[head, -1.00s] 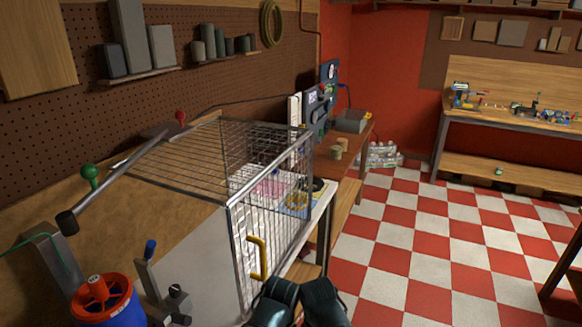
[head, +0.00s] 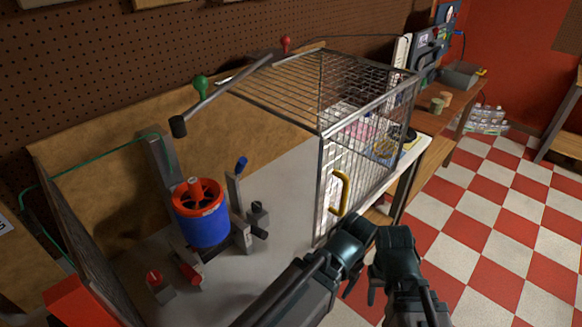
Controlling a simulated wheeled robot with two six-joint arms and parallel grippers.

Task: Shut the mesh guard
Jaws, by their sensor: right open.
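The mesh guard (head: 296,92) is a wire cage with a metal frame, at the right part of the bench. A yellow handle (head: 341,193) is on its near panel. The ducted rotor (head: 203,228), a blue housing with an orange top, stands left of the cage, outside it. My right gripper (head: 379,236) is open, its two dark fingers spread apart. It is in front of the cage, below and right of the handle, and appears not to touch it. My left gripper is not in view.
A lever bar with a black end (head: 178,127) and a green knob (head: 201,86) is above the bench. A clamp with a blue grip (head: 241,166) and small red-knobbed parts (head: 154,279) stand by the rotor.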

